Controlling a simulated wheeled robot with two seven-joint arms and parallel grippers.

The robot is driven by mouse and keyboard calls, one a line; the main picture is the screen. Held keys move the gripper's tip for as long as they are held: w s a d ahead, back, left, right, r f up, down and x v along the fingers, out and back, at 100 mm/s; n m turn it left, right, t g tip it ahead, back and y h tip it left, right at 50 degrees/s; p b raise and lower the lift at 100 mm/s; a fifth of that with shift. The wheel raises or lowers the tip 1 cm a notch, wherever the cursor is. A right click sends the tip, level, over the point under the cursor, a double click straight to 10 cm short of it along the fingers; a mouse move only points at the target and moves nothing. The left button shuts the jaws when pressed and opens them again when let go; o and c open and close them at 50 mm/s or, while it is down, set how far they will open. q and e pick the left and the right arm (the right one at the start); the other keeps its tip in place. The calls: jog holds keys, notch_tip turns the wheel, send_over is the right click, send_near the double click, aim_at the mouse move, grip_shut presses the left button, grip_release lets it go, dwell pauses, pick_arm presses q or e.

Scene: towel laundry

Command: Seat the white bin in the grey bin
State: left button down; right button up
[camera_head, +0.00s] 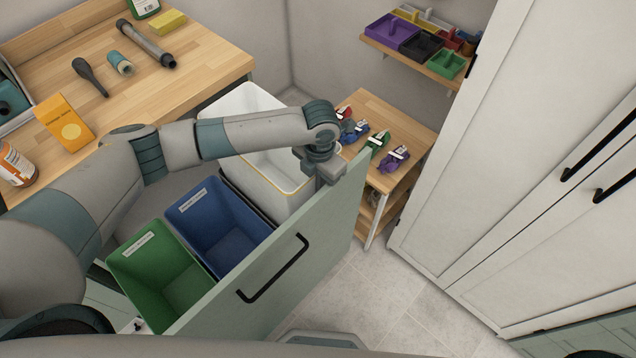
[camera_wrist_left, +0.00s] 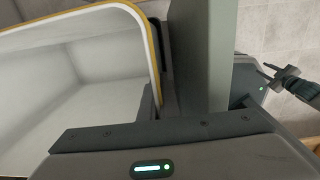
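The white bin (camera_head: 270,190), with a yellowish rim, is at the far end of the pulled-out drawer, beyond the blue bin. It stands higher than the blue bin. A dark edge (camera_head: 238,194) below its near side is probably the grey bin's rim; the rest is hidden. My left gripper (camera_head: 322,178) is at the white bin's right wall, beside the drawer front. In the left wrist view, the white bin (camera_wrist_left: 85,85) has its wall between my left fingers (camera_wrist_left: 158,100), which look shut on it. My right gripper (camera_wrist_left: 275,74) seems to show small over the floor, its opening unclear.
The drawer front (camera_head: 290,255) stands close right of my left gripper. The blue bin (camera_head: 215,225) and green bin (camera_head: 160,275) sit nearer in the drawer. A wooden counter (camera_head: 205,60) is at left, a small table (camera_head: 400,120) with clips beyond, and a white cabinet (camera_head: 520,170) at right.

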pick_arm(q)
jog(key=shift+f, duration=0.1)
jog(key=shift+f+b, duration=0.7)
jog(key=shift+f, duration=0.25)
jog(key=shift+r, duration=0.15)
jog(key=c, duration=1.9)
grip_release()
jog(key=shift+c, duration=0.2)
jog(key=shift+o, duration=0.6)
jog(key=shift+s, duration=0.1)
jog(key=o, duration=0.4)
jog(key=shift+c, duration=0.2)
jog(key=shift+r+p, duration=3.1)
jog(key=shift+r, duration=0.35)
